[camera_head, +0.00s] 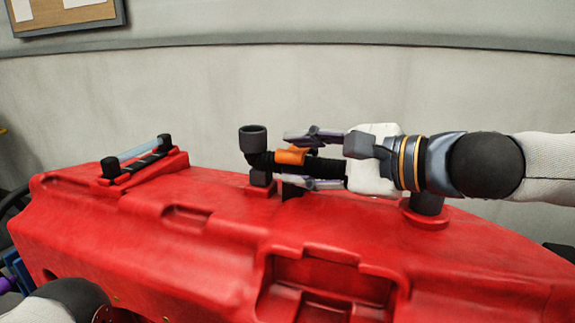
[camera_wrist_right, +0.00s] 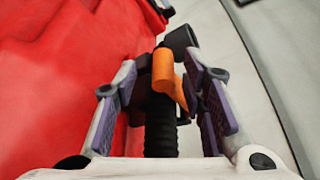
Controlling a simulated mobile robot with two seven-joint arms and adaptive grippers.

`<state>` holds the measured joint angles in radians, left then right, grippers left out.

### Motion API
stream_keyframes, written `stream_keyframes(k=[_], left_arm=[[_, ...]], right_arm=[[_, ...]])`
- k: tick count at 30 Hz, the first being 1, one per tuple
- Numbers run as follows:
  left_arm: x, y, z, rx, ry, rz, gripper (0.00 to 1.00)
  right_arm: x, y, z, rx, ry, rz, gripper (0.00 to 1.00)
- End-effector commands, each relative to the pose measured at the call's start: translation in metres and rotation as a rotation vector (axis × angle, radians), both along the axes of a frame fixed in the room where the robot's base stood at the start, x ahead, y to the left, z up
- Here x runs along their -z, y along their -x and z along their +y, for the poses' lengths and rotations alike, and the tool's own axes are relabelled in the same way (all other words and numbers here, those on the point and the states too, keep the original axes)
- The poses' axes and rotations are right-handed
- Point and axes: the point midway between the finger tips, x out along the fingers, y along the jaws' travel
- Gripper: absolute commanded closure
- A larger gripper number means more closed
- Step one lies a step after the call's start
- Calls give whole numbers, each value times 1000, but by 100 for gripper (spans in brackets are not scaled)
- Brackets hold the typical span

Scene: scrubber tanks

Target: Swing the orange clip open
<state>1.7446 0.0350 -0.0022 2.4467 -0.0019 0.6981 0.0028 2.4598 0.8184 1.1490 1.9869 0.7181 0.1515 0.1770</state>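The orange clip (camera_head: 291,155) sits on a black ribbed hose with a black elbow end (camera_head: 253,140), on top of the red tank (camera_head: 150,225). In the right wrist view the clip (camera_wrist_right: 165,72) lies between and slightly beyond the two fingers. My right gripper (camera_head: 301,160) comes in from the right, its fingers apart above and below the hose. In the right wrist view the hose (camera_wrist_right: 161,128) runs between the purple finger pads (camera_wrist_right: 163,100), with gaps on both sides. My left gripper is not in view; part of my left arm shows at the lower left.
A clear tube on black fittings (camera_head: 140,153) sits on the tank's left part. A round black post (camera_head: 427,202) stands under my right wrist. The tank top has recesses at the front. A pale wall is behind.

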Motion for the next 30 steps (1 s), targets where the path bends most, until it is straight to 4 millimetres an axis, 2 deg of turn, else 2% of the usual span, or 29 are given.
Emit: stream_keyframes(k=[1,6,14,19,30], left_arm=[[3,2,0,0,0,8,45],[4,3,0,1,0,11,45],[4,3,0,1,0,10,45],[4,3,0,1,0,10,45],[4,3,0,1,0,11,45]], right_arm=[[4,-5,8,-3,0,3,62],[4,-16,22,0,-1,-3,62],[3,-17,23,0,-1,-4,62],[3,-17,23,0,-1,-3,98],[7,-16,24,-1,1,7,100]])
